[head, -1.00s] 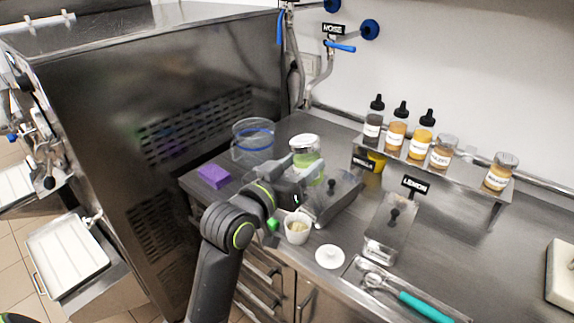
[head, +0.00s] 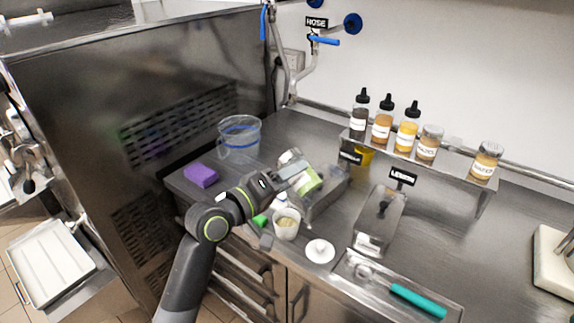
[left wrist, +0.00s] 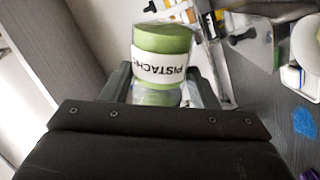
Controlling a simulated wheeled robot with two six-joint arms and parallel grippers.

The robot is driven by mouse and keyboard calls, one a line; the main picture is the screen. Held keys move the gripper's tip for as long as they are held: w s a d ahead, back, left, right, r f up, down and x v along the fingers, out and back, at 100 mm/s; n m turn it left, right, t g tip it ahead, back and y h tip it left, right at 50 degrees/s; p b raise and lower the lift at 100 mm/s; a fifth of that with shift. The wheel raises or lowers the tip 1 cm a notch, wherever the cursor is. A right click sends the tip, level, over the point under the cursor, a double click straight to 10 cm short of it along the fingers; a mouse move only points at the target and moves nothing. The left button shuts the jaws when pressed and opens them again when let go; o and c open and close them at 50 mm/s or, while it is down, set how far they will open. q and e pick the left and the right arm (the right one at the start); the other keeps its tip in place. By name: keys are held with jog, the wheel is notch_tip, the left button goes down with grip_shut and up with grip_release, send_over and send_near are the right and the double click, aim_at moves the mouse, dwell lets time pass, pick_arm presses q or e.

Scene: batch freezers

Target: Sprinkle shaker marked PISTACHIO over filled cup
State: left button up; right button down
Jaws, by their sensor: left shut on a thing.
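My left gripper (head: 288,178) is shut on the pistachio shaker (head: 308,182), a clear jar with green contents and a white label. In the left wrist view the shaker (left wrist: 162,62) sits between the fingers, and its label reads PISTACH with the rest cut off. The shaker is tilted in the head view, above the counter and close to the cup. The white filled cup (head: 287,222) stands just below and in front of the gripper, with pale contents showing. My right gripper is not in view.
A white lid (head: 320,251) lies right of the cup. Metal containers, one by the LEMON sign (head: 402,177), stand behind. A shelf holds several bottles and jars (head: 428,143). A clear pitcher (head: 240,138) and purple sponge (head: 201,175) are left. A tray (head: 398,285) holds a teal-handled scoop.

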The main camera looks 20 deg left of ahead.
pick_arm(q)
notch_tip(320, 180, down, 8)
jog(key=n+p, duration=0.3)
jog(key=n, duration=0.8)
jog(key=shift+r+n, duration=0.2)
jog(key=shift+n, duration=0.2)
jog(key=shift+p, duration=0.55)
dwell(0.6)
